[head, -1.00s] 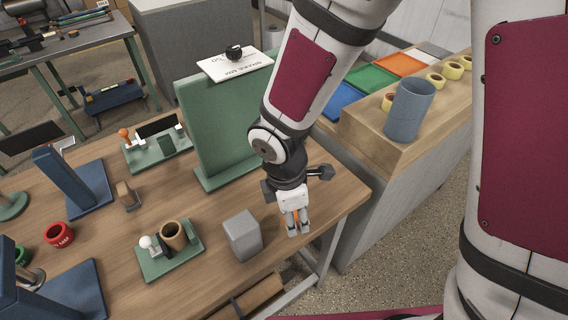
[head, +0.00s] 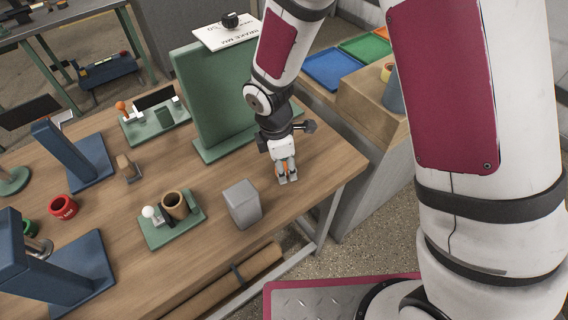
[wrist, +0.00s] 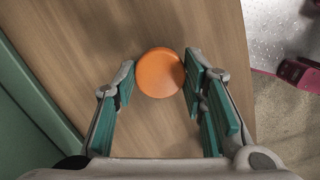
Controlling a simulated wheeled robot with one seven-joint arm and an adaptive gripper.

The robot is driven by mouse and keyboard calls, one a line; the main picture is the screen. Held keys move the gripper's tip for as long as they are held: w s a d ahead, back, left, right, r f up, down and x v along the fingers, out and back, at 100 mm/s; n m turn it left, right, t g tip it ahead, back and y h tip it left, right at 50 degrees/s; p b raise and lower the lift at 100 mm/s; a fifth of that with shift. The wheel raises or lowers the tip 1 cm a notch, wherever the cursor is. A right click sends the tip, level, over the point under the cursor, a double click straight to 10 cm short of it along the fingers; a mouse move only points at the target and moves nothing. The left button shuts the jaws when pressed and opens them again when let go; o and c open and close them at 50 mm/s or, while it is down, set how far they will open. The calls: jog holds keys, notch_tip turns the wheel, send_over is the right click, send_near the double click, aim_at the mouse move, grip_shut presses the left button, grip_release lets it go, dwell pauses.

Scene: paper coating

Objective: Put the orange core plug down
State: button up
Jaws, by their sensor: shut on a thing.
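The orange core plug (wrist: 160,73) shows as a round disc between my fingertips in the wrist view, above the wooden table top (wrist: 85,45). My gripper (wrist: 158,82) is shut on it, with green-padded fingers on either side. In the head view my gripper (head: 287,178) points down at the right end of the table (head: 325,165), right of and behind the grey block (head: 243,203). Only slivers of orange show there between the fingers. I cannot tell whether the plug touches the table.
A tall green panel (head: 205,100) stands behind my gripper to the left. A green tray (head: 158,238) with a brown cup (head: 174,204) lies left of the grey block. Bare table surrounds the gripper. The table's right edge is close.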

jog(key=shift+f, duration=0.15)
jog(key=o, duration=0.8)
jog(key=r, duration=0.4)
jog(key=a+r, duration=0.1)
jog(key=r, duration=0.7)
jog(key=shift+s+a+r, duration=0.15)
jog(key=shift+a+r, duration=0.05)
jog(key=s+d+r+m+t, duration=0.1)
jog(key=s+d+r+m, duration=0.3)
jog(key=d+r+m, duration=0.35)
jog(key=s+d+r+m+t, duration=0.2)
jog(key=s+d+r+m, duration=0.2)
jog(key=d+r+m, duration=0.3)
jog(key=shift+s+d+r+m+t+y, duration=0.25)
jog(key=shift+s+d+r+m, duration=0.4)
jog(key=shift+s+m, duration=0.55)
jog(key=shift+s+d+r+m+t+y, duration=0.25)
jog(key=shift+s+d+r+m, duration=0.45)
jog(key=shift+s, duration=0.8)
jog(key=shift+s+d+r+m+t+y, duration=0.25)
jog(key=shift+s+d+r+m, duration=0.25)
jog(key=shift+s+d+m, duration=0.5)
